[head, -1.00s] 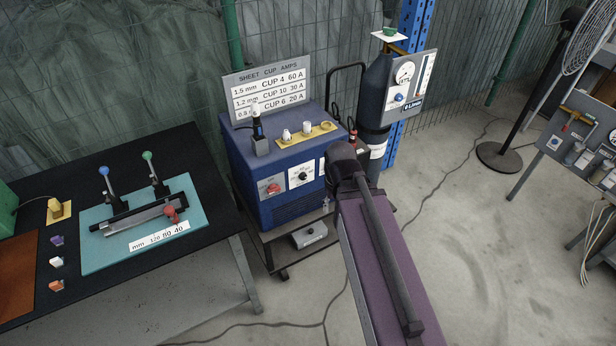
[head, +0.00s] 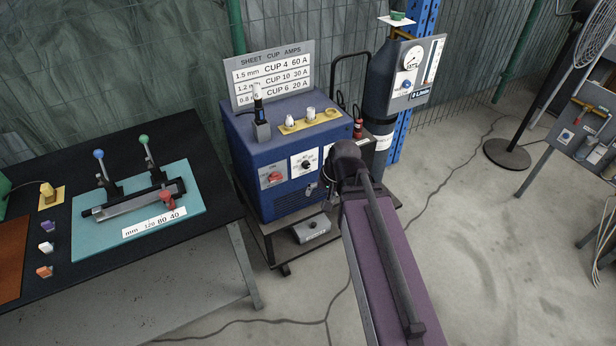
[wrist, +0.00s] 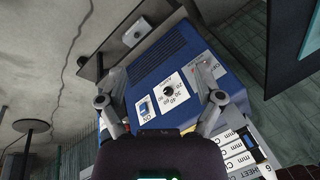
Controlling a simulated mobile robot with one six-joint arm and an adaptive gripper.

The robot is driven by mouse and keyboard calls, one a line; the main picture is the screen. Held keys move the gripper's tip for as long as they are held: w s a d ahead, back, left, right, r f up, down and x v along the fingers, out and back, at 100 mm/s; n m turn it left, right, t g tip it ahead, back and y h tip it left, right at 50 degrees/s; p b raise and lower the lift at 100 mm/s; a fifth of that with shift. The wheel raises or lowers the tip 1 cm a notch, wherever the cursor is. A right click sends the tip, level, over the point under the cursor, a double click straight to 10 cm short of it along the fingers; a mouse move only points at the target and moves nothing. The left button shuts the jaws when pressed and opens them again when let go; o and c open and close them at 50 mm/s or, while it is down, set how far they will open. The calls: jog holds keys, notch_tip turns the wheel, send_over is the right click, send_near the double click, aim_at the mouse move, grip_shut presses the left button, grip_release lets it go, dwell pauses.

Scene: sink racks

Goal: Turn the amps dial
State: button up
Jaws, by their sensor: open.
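The amps dial (head: 305,164) is a small black round knob on a white plate with numbers around it, on the front of the blue welding machine (head: 270,206). In the wrist view the dial (wrist: 168,90) shows near the middle, turned with the picture. My gripper (wrist: 153,76) is open, with its fingers spread to either side of the dial and nothing between them. It appears apart from the dial, facing the panel. In the head view my own arm hides most of the gripper.
A red knob (head: 274,177) sits left of the dial. A sign (head: 272,75) listing sheet, cup and amps stands on the machine. A gas cylinder (head: 379,95) stands to the right, a black worktable (head: 190,135) to the left.

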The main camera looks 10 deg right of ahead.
jog(key=w+f+m+t+y+b, duration=0.6)
jog(key=w+f+m+t+b, duration=0.7)
jog(key=b, duration=1.3)
jog(key=w+d+f+m+t+h+b, duration=0.1)
jog(key=w+d+f+m+h+b, duration=0.2)
jog(key=m+b, duration=0.7)
jog(key=w+d+f+m, duration=0.2)
jog(key=d+f+m, duration=0.1)
jog(key=f, duration=0.1)
jog(key=shift+w+f+m+t, duration=0.15)
jog(key=shift+w+m+t, duration=0.25)
jog(key=shift+w, duration=0.15)
